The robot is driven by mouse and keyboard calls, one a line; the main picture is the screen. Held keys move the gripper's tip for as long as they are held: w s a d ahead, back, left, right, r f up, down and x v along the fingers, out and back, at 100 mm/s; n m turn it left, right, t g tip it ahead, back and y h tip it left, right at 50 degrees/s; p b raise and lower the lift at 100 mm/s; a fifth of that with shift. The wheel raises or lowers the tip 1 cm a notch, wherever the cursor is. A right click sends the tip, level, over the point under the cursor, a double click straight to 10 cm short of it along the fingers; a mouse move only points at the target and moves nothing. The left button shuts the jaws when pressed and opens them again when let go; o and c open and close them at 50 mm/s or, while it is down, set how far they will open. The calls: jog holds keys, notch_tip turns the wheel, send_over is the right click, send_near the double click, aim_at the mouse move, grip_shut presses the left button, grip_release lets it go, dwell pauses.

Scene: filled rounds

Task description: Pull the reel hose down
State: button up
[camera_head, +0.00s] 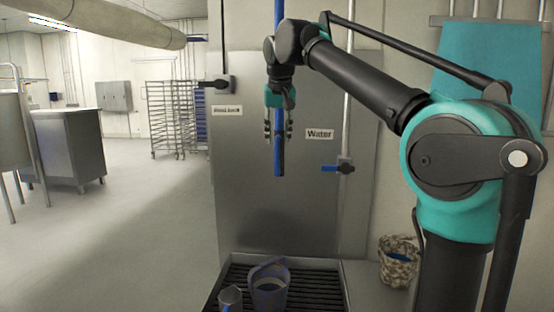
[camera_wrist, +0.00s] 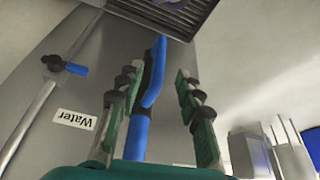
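The blue reel hose (camera_head: 278,15) hangs straight down from above the picture in front of the steel wall panel. Its lower end, a blue and black nozzle (camera_head: 279,160), points down; the nozzle also shows in the wrist view (camera_wrist: 153,80). My gripper (camera_head: 278,132) points down around the hose end, one finger on each side. In the wrist view my gripper (camera_wrist: 158,76) is open, with a clear gap between the right finger and the nozzle. The left finger is close to the nozzle; whether it touches, I cannot tell.
A "Water" label (camera_head: 320,134) and a blue-handled valve (camera_head: 330,168) are right of the hose. A basket (camera_head: 398,262) stands right. Open floor lies left.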

aim_at(277, 153)
jog(key=x, duration=0.9)
jog(key=shift+s, duration=0.1)
grip_shut()
